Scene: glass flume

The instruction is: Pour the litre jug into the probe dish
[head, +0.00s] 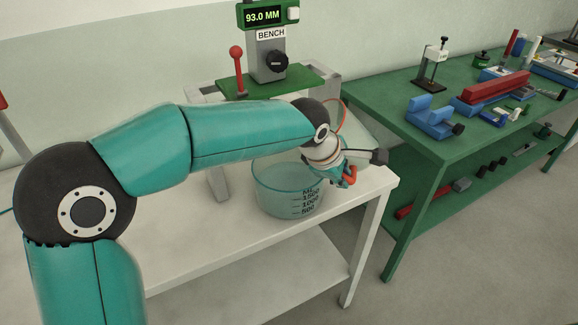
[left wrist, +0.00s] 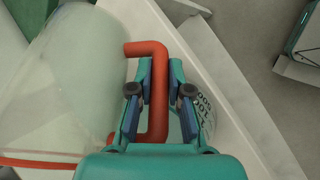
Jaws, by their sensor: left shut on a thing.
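My left gripper (head: 343,174) is shut on the red-orange handle of the litre jug, above the right side of the bench. In the left wrist view the handle (left wrist: 157,121) passes between the fingers. The clear jug (left wrist: 62,85) fills the left there, with an orange rim at lower left. In the head view the jug is mostly hidden by my arm and gripper. The clear graduated dish (head: 275,190), marked up to 1500, stands upright on the bench just left of the gripper. I cannot tell the jug's tilt or the liquid level in either vessel. My right gripper is not in view.
A probe stand (head: 268,45) reading 93.0 MM, with a red-knobbed lever (head: 237,62), rises behind the dish. The white bench (head: 215,240) is clear in front. A green table (head: 395,108) with tools and blue and red blocks stands to the right, across a gap.

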